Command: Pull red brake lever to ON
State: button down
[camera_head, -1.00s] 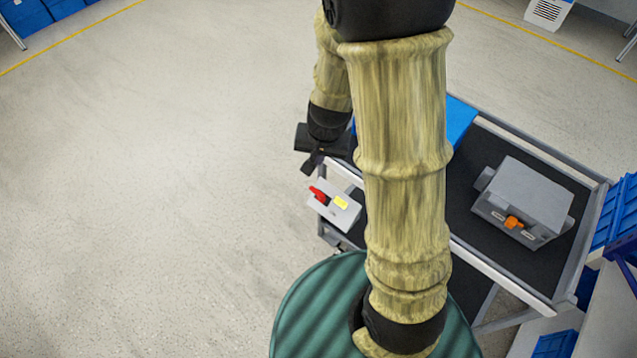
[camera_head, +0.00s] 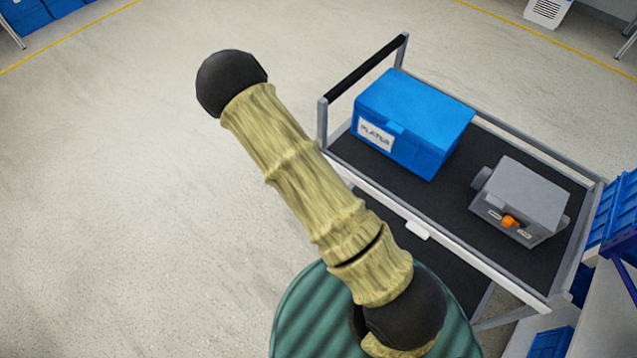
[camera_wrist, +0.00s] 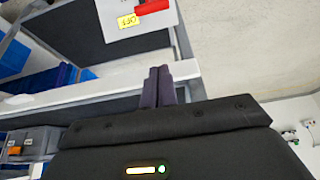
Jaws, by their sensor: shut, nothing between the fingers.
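The red brake lever (camera_wrist: 153,7) shows at the top edge of the wrist view, partly cut off by the frame. It sits on a light grey switch box (camera_wrist: 158,24) beside a yellow label (camera_wrist: 128,20) that reads OFF, upside down. My gripper (camera_wrist: 158,70) has its two dark fingers together with nothing between them. The fingertips are below the lever in the picture and apart from it. In the head view my arm hides the lever, and my gripper is out of sight.
A cart (camera_head: 440,202) with a dark top and metal rails stands at the right. It carries a blue box (camera_head: 415,120) and a grey box with an orange knob (camera_head: 525,200). Open floor lies to the left.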

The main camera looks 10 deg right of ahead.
jog(key=f+b, duration=0.1)
jog(key=f, duration=0.2)
jog(key=d+f+b, duration=0.1)
jog(key=f+b, duration=0.1)
jog(key=f, duration=0.2)
jog(key=w+f+b, duration=0.1)
jog(key=f+b, duration=0.1)
jog(key=f, duration=0.2)
jog(key=shift+d+f, duration=0.15)
jog(key=shift+d, duration=0.05)
jog(key=shift+s+a+f, duration=0.15)
jog(key=shift+f, duration=0.1)
